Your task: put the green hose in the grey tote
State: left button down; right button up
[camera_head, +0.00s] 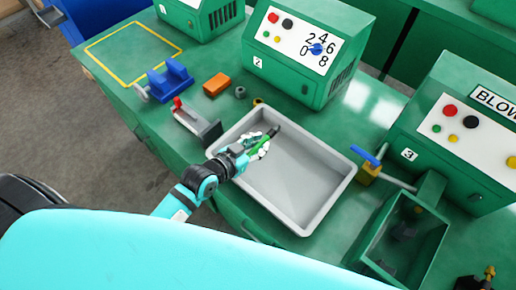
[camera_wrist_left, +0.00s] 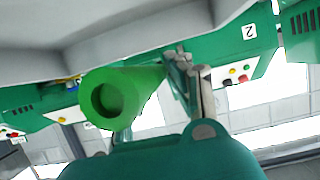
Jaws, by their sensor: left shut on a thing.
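The grey tote (camera_head: 300,187) stands on the green bench in the head view. My left gripper (camera_head: 262,143) is over the tote's left part, shut on the green hose (camera_head: 254,149). In the left wrist view the hose (camera_wrist_left: 112,95) shows its open round end close to the camera, beside the gripper's fingers (camera_wrist_left: 188,85). The grey tote wall (camera_wrist_left: 60,40) fills the top left of that view. I cannot tell whether the hose touches the tote floor. My right gripper is not in view.
A blue vise (camera_head: 170,80), an orange block (camera_head: 217,84) and a grey tool with a red lever (camera_head: 196,124) lie left of the tote. A brass valve with a blue handle (camera_head: 368,170) is at its right. Green machines (camera_head: 305,50) stand behind.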

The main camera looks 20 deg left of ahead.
pick_arm(q)
notch_tip(320, 180, down, 3)
jog(key=shift+f, duration=0.1)
jog(key=shift+f, duration=0.15)
jog(key=shift+f, duration=0.25)
jog(key=c, duration=1.2)
grip_release()
jog(key=shift+s, duration=0.1)
jog(key=shift+r, duration=0.1)
